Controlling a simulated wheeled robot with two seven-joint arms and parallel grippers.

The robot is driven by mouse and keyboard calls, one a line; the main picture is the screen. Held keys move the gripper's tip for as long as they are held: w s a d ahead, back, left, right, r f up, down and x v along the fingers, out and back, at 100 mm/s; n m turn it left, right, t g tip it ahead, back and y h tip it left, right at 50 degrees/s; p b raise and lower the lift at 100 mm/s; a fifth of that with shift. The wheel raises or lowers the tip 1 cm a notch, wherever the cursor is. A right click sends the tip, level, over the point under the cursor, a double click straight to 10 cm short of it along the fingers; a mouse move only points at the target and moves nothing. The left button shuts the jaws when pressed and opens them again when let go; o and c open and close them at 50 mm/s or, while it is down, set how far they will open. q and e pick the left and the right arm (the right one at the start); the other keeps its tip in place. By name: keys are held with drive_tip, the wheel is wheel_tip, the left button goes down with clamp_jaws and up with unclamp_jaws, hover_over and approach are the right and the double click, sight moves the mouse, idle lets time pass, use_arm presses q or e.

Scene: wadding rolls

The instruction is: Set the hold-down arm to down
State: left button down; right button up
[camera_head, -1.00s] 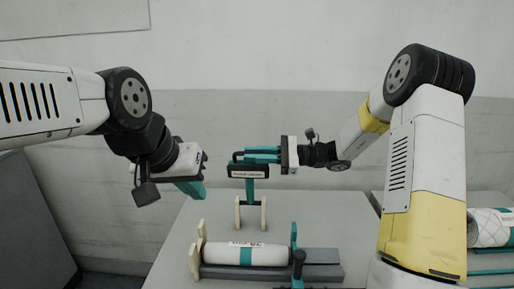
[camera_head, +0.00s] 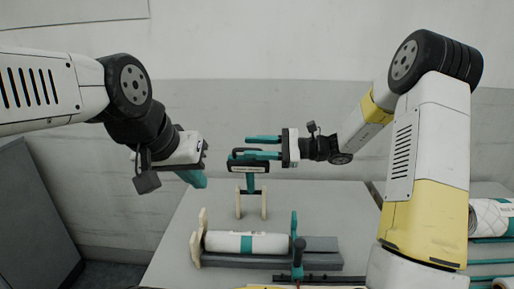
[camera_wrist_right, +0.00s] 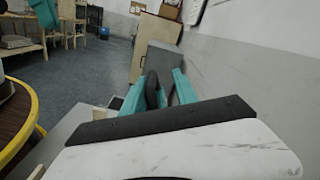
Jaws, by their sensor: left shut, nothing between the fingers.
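The hold-down arm (camera_head: 251,182) looks to be the teal upright on two beige posts behind the roll. It stands up, with a black labelled bar (camera_head: 248,167) and a black loop handle at its top. My right gripper (camera_head: 262,146) is open at the top of it, fingers pointing left. In the right wrist view the black loop (camera_wrist_right: 152,90) shows between the two teal fingers, close to the left one; I cannot tell whether they touch. My left gripper (camera_head: 196,180) is shut and empty, left of the hold-down arm and apart from it.
A white roll (camera_head: 225,242) with a teal band lies on a grey cradle (camera_head: 320,262) in front, between beige and teal end plates. A black-knobbed lever (camera_head: 298,252) stands at the cradle's front. Another roll (camera_head: 490,218) lies at far right. The table (camera_head: 325,205) is clear right of the posts.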

drive_tip(key=shift+d, duration=0.1)
drive_tip(key=d, duration=0.7)
drive_tip(key=shift+d, duration=0.35)
drive_tip(key=s+r+n+g+h, duration=0.1)
drive_tip(key=s+r+n+h, duration=0.1)
drive_tip(key=s+n+h, duration=0.95)
drive_tip(key=s+d+r+n+t+h, duration=0.1)
drive_tip(key=s+d+r+t+h, duration=0.1)
drive_tip(key=s+d+t+h, duration=0.2)
drive_tip(key=shift+s+d+r+t, duration=0.2)
drive_tip(key=shift+s+d+t, duration=1.4)
drive_tip(key=shift+s+d, duration=1.95)
drive_tip(key=shift+s+a, duration=0.25)
drive_tip(key=shift+a, duration=0.1)
